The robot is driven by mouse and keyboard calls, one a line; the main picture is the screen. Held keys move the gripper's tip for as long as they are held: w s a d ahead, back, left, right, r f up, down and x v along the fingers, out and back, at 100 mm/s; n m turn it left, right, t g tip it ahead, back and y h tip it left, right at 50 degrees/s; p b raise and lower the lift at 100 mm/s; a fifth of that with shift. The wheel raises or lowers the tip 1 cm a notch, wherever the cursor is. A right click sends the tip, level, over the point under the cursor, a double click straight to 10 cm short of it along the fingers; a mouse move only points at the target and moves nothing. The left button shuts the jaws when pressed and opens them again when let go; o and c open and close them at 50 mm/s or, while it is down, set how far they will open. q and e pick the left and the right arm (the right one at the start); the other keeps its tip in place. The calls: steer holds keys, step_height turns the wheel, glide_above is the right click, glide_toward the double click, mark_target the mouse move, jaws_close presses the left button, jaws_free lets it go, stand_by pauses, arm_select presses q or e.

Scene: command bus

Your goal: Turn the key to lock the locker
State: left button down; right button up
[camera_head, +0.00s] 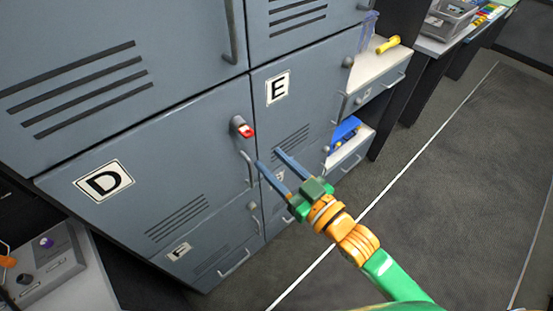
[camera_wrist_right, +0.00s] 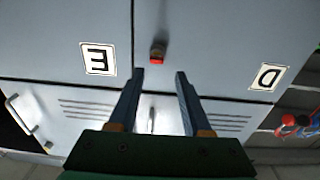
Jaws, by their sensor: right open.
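A red key (camera_head: 246,131) sits in a round grey lock on the locker door marked D (camera_head: 90,205), near that door's right edge. In the right wrist view the red key (camera_wrist_right: 157,58) shows beyond and between the fingertips. My right gripper (camera_head: 268,158) is open and empty, its two blue fingers pointing at the locker front. It is right of and a little below the key in the head view, apart from it. The right wrist view shows the same open fingers (camera_wrist_right: 158,76). My left gripper is not in view.
A door handle (camera_head: 247,168) is just below the key. Door E (camera_head: 290,120) is to the right. Open drawers (camera_head: 380,75) with a yellow item (camera_head: 388,44) stick out farther right. A grey control box (camera_head: 48,262) is at lower left. The floor at right is clear.

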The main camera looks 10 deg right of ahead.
mark_target(250, 136)
steer(key=x, duration=0.2)
steer(key=b+x, duration=0.1)
steer(key=x, duration=0.1)
steer(key=b+x, duration=0.1)
steer(key=x, duration=0.2)
steer(key=shift+w+d+r, duration=0.15)
steer(key=shift+d+r, duration=0.05)
steer(key=shift+r, duration=0.05)
steer(key=shift+x, duration=0.85)
steer(key=shift+d, duration=0.1)
